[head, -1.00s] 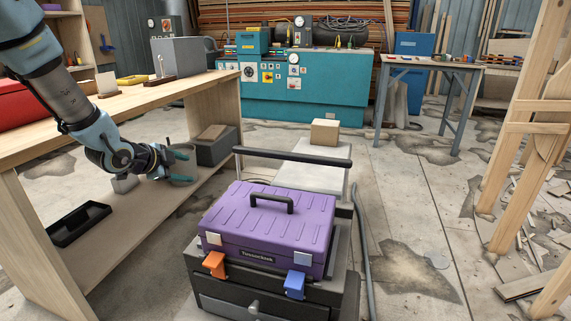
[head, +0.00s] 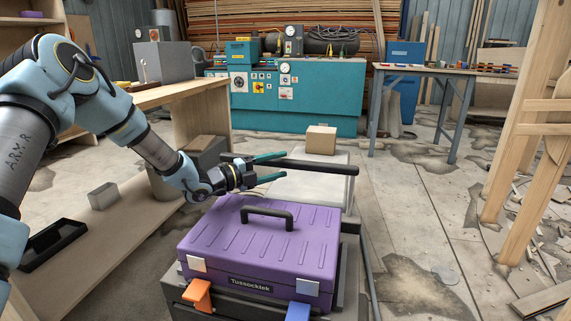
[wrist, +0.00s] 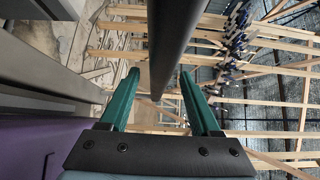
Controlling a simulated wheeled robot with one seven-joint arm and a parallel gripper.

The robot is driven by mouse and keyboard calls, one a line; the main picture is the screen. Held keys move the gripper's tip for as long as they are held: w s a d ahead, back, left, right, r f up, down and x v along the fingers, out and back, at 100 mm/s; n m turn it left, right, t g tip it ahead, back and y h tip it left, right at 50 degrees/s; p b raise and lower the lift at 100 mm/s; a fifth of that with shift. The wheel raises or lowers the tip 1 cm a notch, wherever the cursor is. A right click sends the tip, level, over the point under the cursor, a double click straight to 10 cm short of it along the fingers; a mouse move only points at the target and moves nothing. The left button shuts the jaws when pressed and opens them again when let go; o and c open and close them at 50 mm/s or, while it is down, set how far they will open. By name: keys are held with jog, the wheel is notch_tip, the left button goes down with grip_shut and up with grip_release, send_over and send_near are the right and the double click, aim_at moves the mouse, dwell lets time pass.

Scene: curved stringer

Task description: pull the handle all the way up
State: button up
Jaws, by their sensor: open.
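The handle, a long black crossbar (head: 325,167), runs left to right behind the purple toolbox (head: 255,255), a little above its lid. A smaller black carry handle (head: 267,212) sits on the lid. My gripper (head: 284,165) is at the crossbar, left of its middle, with its two green fingers open, one above and one below the bar in the head view. In the wrist view the bar (wrist: 176,40) runs between the open fingers (wrist: 160,72); I cannot tell whether they touch it.
A wooden bench (head: 140,205) with a lower shelf stands on the left. A pale block with a cardboard box (head: 321,140) is behind the crossbar. Wooden posts (head: 515,150) stand on the right. The floor between is mostly clear.

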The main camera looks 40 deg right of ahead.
jog(key=shift+x, duration=1.45)
grip_shut()
dwell(0.4)
